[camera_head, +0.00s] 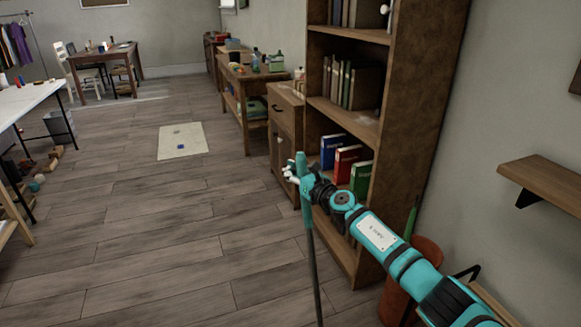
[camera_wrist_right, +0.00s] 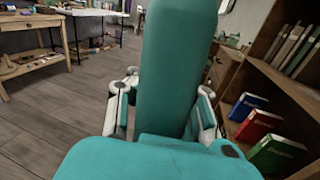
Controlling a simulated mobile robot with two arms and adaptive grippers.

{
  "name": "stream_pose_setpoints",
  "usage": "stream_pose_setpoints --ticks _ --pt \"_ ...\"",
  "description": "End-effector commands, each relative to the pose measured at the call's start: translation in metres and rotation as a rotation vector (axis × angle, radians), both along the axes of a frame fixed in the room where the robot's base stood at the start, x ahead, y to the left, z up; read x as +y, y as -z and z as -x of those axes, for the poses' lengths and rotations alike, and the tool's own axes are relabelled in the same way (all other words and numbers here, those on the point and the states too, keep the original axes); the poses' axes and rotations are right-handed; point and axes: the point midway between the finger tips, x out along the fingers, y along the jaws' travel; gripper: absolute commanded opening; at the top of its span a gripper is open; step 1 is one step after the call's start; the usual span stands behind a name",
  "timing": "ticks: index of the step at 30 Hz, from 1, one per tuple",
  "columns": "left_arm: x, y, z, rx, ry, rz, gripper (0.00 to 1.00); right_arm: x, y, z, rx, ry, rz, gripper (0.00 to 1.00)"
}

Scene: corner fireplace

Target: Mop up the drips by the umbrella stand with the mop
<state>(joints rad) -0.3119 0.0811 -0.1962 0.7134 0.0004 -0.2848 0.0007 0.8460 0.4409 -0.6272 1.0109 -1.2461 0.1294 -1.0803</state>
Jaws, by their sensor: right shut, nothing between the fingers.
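A pole with a teal grip (camera_head: 301,166) and a dark shaft (camera_head: 313,262), likely the mop, stands nearly upright. Its lower end is out of view. My right gripper (camera_head: 290,174) is right at the teal grip, its fingers shut with nothing between them. In the right wrist view the teal grip (camera_wrist_right: 178,60) fills the middle, in front of my fingers (camera_wrist_right: 165,115). An orange-red bin (camera_head: 426,250), likely the umbrella stand, is partly hidden behind my right arm. A green item (camera_head: 412,221) sticks up by it. I see no drips. My left gripper is not in view.
A tall wooden bookcase (camera_head: 408,95) stands close beyond my right arm. A wall shelf (camera_head: 545,183) juts out at the right. A white table (camera_head: 30,100) stands left. The middle floor is clear.

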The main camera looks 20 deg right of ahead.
Motion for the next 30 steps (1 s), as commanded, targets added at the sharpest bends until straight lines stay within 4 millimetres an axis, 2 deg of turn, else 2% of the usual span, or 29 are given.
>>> stream_pose_setpoints --ticks 1,8,13,22,30 --pt "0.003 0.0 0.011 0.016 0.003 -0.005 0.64 0.0 -0.001 0.002 0.0 0.0 0.0 0.0" --pt "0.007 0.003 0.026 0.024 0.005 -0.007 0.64 0.0 0.0 0.006 -0.001 0.0 0.0 0.0" --pt "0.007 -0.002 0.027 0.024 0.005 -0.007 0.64 -0.001 -0.001 0.01 0.001 -0.001 0.0 0.0" --pt "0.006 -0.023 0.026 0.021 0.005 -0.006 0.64 -0.003 -0.001 0.036 0.001 -0.001 0.0 0.0" --pt "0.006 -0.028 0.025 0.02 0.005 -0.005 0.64 -0.003 0.0 0.046 0.0 0.0 -0.001 0.0"
